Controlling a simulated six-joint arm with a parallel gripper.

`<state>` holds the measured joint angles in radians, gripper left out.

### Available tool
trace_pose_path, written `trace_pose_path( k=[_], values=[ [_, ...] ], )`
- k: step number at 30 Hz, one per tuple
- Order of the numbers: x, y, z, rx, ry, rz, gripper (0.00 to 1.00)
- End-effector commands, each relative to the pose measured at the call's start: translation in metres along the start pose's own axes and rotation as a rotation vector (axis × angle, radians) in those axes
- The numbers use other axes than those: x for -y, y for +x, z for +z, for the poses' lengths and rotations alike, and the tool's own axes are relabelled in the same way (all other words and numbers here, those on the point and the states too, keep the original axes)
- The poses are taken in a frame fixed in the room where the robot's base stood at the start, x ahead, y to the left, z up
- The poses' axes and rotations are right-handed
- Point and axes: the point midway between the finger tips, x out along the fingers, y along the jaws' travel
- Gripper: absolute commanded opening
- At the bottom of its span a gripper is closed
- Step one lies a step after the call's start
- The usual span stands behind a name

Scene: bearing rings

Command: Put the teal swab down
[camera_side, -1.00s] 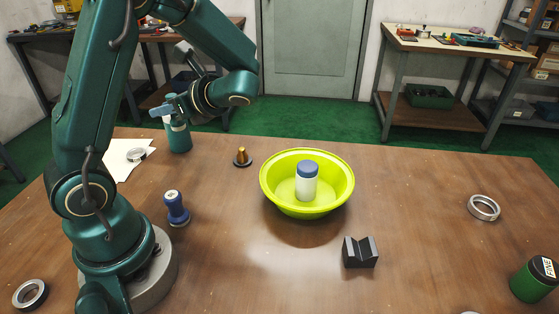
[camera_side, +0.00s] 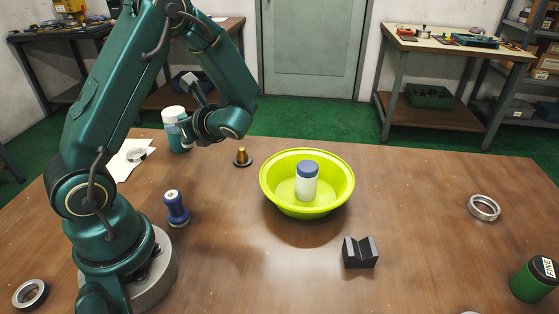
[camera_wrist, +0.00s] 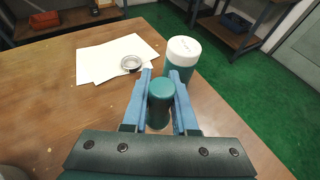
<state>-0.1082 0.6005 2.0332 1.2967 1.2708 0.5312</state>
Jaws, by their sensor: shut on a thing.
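The teal swab (camera_wrist: 160,100) is held upright-looking between the two blue fingers of my gripper (camera_wrist: 161,88) in the wrist view. Its round teal top faces the camera and its lower end is mostly hidden. In the side view my gripper (camera_side: 187,129) is largely hidden by my own wrist, beside a teal jar with a white lid (camera_side: 175,114). The same jar (camera_wrist: 182,58) stands just beyond the fingers in the wrist view. I cannot tell whether the swab touches the table.
A lime bowl (camera_side: 307,208) holds a blue-capped white bottle (camera_side: 306,184). A brass-topped piece (camera_side: 242,157), a blue handled piece (camera_side: 176,208), a black V-block (camera_side: 360,252) and metal rings (camera_side: 484,207) are spread about. Paper (camera_wrist: 115,57) with a ring lies left of the jar.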

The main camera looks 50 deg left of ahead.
Motion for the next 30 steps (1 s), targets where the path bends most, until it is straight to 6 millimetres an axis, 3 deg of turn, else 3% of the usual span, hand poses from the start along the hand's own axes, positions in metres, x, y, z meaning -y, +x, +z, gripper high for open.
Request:
trace_pose_path(
  k=[6,21,30],
  values=[
    [-0.001,0.010,-0.025,0.000,0.005,0.001,0.00],
    [0.000,0.028,-0.068,-0.001,0.003,0.000,0.00],
    [0.000,0.030,-0.074,-0.001,-0.001,0.000,0.00]
  ],
)
